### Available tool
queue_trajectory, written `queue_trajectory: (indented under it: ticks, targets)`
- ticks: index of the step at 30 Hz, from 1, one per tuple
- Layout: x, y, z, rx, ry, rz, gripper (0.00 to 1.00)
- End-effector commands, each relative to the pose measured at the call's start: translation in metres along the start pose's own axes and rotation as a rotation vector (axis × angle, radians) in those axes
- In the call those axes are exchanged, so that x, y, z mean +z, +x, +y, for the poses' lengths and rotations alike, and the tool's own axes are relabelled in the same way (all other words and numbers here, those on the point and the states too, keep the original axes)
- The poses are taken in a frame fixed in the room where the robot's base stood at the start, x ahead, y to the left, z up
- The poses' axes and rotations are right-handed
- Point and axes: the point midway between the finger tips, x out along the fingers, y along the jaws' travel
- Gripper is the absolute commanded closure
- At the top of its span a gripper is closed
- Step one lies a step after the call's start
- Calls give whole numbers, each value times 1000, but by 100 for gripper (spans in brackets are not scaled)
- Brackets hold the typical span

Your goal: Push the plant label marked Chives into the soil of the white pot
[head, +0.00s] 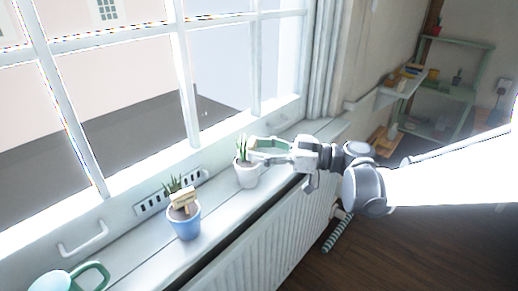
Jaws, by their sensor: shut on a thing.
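The white pot (247,175) stands on the windowsill with a small green plant (241,146) in it. My gripper (254,151) reaches in from the right, its fingertips right over the pot's rim beside the plant. It is shut on a thin thing, taken to be the plant label, which is mostly hidden at the fingertips. Its writing cannot be read, and I cannot tell whether it touches the soil.
A blue pot (186,224) with a spiky plant and a wooden label (183,198) stands nearer on the sill. A pale green watering can (55,281) is at the lower left. The window is behind, the radiator (272,237) below. A green shelf (450,90) stands at the back right.

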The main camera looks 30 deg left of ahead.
Motion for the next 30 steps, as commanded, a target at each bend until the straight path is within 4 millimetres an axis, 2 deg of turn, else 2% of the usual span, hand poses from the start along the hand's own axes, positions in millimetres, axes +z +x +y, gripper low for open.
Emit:
queue_trajectory:
  ticks: [11, 12, 16, 17, 25, 30]
  targets:
    - [9, 0, 0, 0, 0, 0, 73]
    - [8, 0, 0, 0, 0, 0, 58]
    - [8, 0, 0, 0, 0, 0, 41]
    - [8, 0, 0, 0, 0, 0, 40]
    - [8, -2, 0, 0, 0, 0, 40]
    - [8, -18, 1, 3, 0, 0, 40]
